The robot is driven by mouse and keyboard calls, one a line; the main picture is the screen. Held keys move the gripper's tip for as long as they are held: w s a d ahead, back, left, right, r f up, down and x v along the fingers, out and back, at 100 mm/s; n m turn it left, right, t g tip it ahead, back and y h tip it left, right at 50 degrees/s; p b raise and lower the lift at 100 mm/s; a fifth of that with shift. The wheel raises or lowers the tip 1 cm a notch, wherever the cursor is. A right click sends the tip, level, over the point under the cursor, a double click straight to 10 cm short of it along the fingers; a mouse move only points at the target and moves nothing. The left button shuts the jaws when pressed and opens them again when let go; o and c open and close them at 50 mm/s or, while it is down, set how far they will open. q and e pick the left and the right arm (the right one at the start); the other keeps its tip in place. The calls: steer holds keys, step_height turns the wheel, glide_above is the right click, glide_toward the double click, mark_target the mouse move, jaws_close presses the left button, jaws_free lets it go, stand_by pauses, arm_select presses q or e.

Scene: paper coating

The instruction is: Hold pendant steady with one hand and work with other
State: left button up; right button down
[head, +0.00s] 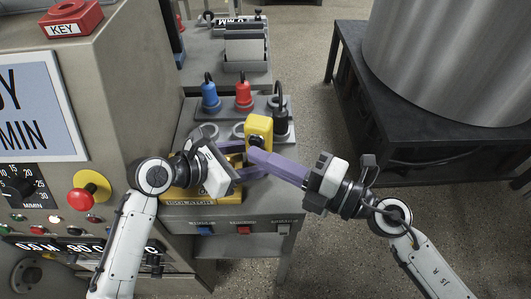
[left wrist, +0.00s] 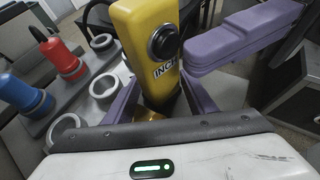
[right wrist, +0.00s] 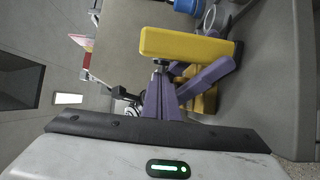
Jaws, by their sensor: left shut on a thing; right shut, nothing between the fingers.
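The yellow pendant (head: 259,128) stands upright over the grey stand, and its round black button and INCH label show in the left wrist view (left wrist: 140,22). My left gripper (head: 236,158) is shut on the pendant, with a purple finger on each side of its lower part in the left wrist view. My right gripper (head: 253,156) is shut and empty, its purple fingertips close beside the pendant. In the right wrist view the pendant (right wrist: 185,45) lies just beyond these fingertips, near a dark button; whether they touch it I cannot tell.
Blue (head: 209,95) and red (head: 243,95) plugs and a black one (head: 281,118) stand behind the pendant on the grey stand. A control panel with a red button (head: 80,200) is at left. A dark platform (head: 430,140) with a metal drum is at right.

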steer(key=shift+w+d, duration=0.1)
steer(key=shift+w, duration=0.25)
